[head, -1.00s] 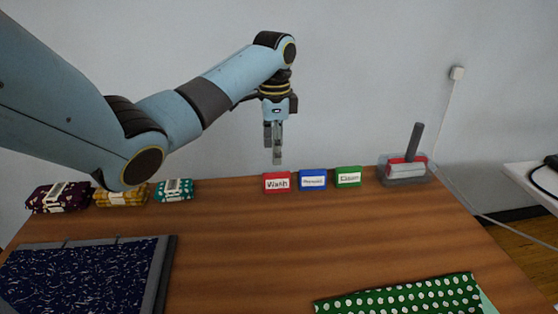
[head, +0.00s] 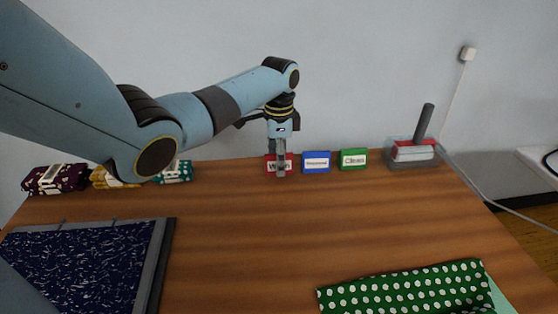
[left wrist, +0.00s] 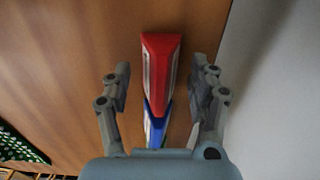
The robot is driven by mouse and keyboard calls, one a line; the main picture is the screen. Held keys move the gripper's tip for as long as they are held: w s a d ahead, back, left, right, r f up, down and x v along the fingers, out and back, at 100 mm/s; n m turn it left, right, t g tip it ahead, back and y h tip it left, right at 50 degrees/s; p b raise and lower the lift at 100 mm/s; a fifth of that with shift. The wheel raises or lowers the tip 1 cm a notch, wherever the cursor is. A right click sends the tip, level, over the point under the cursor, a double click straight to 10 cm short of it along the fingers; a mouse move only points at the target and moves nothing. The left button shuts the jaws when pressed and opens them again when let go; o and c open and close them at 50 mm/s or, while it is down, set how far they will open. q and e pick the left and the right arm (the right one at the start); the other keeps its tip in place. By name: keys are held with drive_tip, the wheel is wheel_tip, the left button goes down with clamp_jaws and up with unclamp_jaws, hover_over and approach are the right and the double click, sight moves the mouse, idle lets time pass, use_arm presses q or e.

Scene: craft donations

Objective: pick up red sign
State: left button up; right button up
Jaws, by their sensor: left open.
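The red sign (head: 270,164) stands at the back of the wooden table, its white label partly hidden by my left gripper (head: 279,172). My left gripper points down, with its fingers in front of the sign in the head view. In the left wrist view, the red sign (left wrist: 160,75) lies between the two open fingers (left wrist: 160,90), seen from above, with a gap on each side. My right gripper is not in view.
A blue sign (head: 316,162) and a green sign (head: 354,159) stand in a row to the right. A clear bin (head: 412,163) stands further right. Folded fabric bundles (head: 55,178) lie at the back left. A dark blue cloth (head: 85,265) and green dotted fabric (head: 410,290) lie in front.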

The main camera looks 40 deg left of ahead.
use_arm(q)
drive_tip(key=c, duration=1.1)
drive_tip(key=shift+r, duration=0.1)
wheel_tip(320, 180, up, 4)
drive_tip(key=shift+r+p, duration=0.1)
drive_tip(key=shift+p, duration=0.45)
drive_tip(key=w+d+r, duration=0.2)
drive_tip(key=d, duration=0.1)
drive_tip(key=w+d+r, duration=0.1)
drive_tip(key=d+r, duration=0.1)
drive_tip(key=d, duration=0.2)
drive_tip(key=w+d+r, duration=0.2)
drive_tip(key=d, duration=0.1)
drive_tip(key=shift+w+d+r, duration=0.15)
drive_tip(key=shift+w+r, duration=0.2)
